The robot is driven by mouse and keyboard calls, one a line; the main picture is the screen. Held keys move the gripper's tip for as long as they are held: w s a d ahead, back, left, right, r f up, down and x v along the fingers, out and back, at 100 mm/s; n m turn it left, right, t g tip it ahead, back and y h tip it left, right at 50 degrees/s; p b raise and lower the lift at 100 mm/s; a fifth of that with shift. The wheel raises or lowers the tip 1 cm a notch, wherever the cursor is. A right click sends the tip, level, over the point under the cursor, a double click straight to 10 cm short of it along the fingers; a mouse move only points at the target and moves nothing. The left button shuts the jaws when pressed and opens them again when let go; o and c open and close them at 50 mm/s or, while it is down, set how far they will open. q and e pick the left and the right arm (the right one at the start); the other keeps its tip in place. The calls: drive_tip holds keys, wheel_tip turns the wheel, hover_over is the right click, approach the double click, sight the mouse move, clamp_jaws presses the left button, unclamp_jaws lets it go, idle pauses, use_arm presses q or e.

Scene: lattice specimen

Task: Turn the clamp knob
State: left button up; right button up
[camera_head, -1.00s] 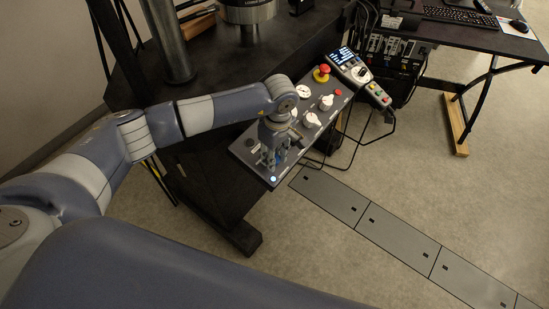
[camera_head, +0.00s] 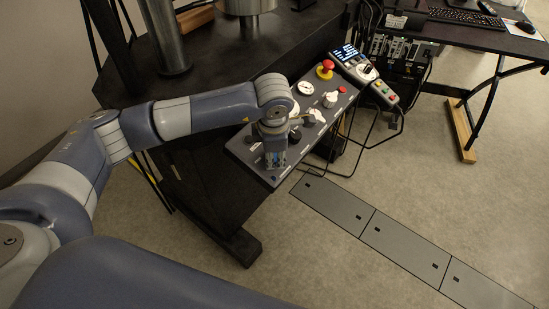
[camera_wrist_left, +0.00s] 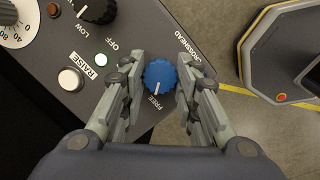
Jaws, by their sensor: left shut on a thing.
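The clamp knob is a blue ribbed knob (camera_wrist_left: 160,75) with a white pointer line, at the corner of the dark control panel in the left wrist view. The word FREE is printed below it, and the pointer aims down toward that word. My left gripper (camera_wrist_left: 159,84) has one finger on each side of the knob and is shut on it. My right gripper is not in view.
The panel carries white-capped knobs (camera_head: 315,115), a red emergency button (camera_head: 325,69) and a handset (camera_head: 365,75). Open floor (camera_head: 440,170) lies right of the panel.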

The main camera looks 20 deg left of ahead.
sight(274, 173)
use_arm(q)
drive_tip(key=shift+n+b, duration=0.8)
drive_tip(key=shift+n, duration=0.2)
drive_tip(key=o, duration=1.1)
drive_tip(key=shift+c, duration=0.2)
wheel_tip(274, 173, up, 12)
drive_tip(key=s, duration=0.2)
drive_tip(key=shift+s+d+f, duration=0.15)
drive_tip(key=shift+s+d, duration=0.2)
drive_tip(key=shift+d, duration=0.1)
